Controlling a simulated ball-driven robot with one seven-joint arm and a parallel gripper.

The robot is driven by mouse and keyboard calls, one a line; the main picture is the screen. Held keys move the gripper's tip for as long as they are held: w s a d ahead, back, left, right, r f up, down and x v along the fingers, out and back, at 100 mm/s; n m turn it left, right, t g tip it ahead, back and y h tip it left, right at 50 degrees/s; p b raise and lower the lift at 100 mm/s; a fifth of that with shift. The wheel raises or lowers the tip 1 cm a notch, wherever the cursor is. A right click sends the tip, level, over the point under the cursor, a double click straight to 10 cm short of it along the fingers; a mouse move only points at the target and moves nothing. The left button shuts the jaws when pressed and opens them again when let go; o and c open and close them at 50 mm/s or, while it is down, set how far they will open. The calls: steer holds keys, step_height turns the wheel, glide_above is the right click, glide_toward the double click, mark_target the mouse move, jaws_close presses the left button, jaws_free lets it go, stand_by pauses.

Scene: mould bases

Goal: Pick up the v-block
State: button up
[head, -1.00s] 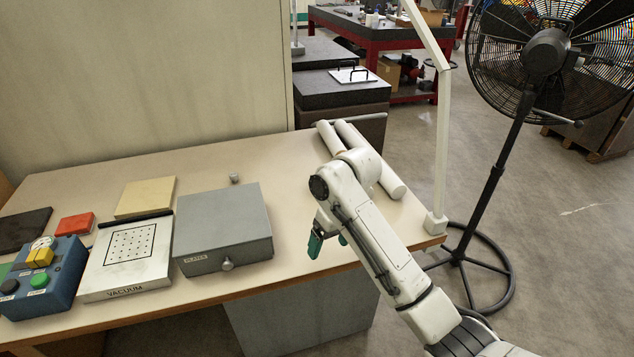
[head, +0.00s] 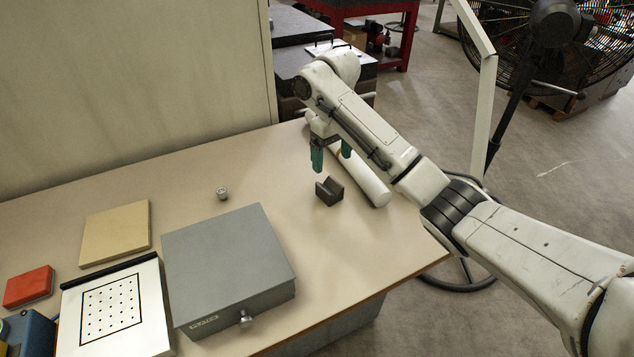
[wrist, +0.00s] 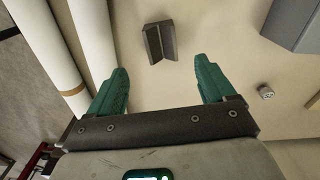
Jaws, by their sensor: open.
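The v-block (head: 329,191) is a small dark block with a V-shaped groove, standing on the table to the right of the grey metal box. It also shows in the wrist view (wrist: 159,42), beyond the fingertips and roughly between them. My gripper (head: 333,163) has green fingers and hangs above the table, just behind and above the v-block. In the wrist view my gripper (wrist: 162,75) is open, with nothing between its fingers. It appears apart from the v-block.
White rolls (head: 362,178) lie right of the v-block, close to my gripper. A grey box (head: 228,262) stands to the left, with a small metal knob-like piece (head: 222,193) behind it. A tan board (head: 115,232) and white vacuum plate (head: 115,312) are farther left.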

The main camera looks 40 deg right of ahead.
glide_above(329, 189)
step_height(329, 189, down, 5)
steer(key=shift+d+f, duration=0.1)
steer(key=shift+s+f+p, duration=0.15)
steer(key=shift+f+p, duration=0.3)
steer(key=shift+f, duration=2.3)
jaws_close()
steer(key=shift+r, duration=0.15)
